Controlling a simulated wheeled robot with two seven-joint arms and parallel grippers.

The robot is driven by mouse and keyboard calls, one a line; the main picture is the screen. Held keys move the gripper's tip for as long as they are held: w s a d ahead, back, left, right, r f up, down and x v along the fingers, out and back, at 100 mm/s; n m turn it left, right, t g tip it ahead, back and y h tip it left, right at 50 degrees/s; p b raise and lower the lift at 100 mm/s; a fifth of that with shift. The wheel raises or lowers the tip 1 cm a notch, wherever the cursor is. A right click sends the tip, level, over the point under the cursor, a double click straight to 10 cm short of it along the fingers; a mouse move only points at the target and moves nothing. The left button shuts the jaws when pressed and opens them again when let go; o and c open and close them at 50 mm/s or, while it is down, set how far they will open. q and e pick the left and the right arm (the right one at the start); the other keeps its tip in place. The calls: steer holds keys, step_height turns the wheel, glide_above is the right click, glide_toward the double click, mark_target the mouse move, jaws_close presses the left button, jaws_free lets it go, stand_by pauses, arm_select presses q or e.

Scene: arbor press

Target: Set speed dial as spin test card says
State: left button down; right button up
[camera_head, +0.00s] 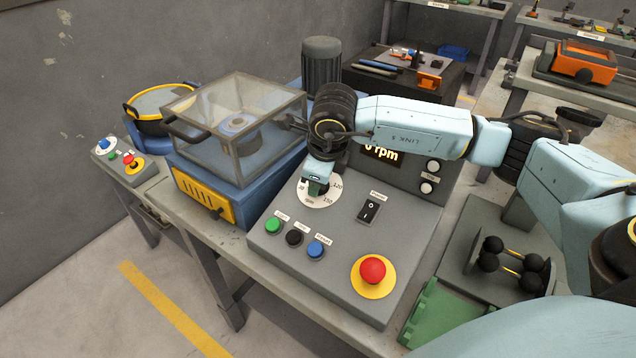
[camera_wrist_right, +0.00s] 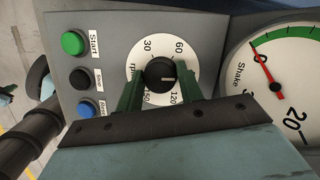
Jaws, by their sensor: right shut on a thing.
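The speed dial is a white disc (camera_head: 322,199) on the grey sloping control panel, marked 30, 60, 120 and 150 rpm, with a black knob (camera_wrist_right: 160,73) at its centre. In the right wrist view the knob's pale mark points right, between 60 and 120; a finger hides the scale there. My right gripper (camera_head: 318,186) reaches down over the dial; its green fingers (camera_wrist_right: 160,88) are shut on the knob from both sides. The display (camera_head: 382,152) shows 0 rpm, partly hidden by my right arm. I cannot make out a spin test card. My left gripper is out of view.
Green, black and blue buttons (camera_head: 293,238), a rocker switch (camera_head: 369,208) and a red emergency button (camera_head: 372,269) sit near the dial. A clear-lidded machine (camera_head: 235,120) stands to the left. A shake gauge (camera_wrist_right: 275,70) shows in the wrist view.

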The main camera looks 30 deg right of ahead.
steer(key=shift+m+b, duration=0.3)
steer(key=shift+m, duration=0.1)
steer(key=o, duration=1)
steer(key=v, duration=1.3)
steer(key=shift+s+a+r, duration=0.15)
steer(key=shift+s+r, duration=0.05)
steer(key=shift+r, duration=0.05)
steer(key=shift+f, duration=0.1)
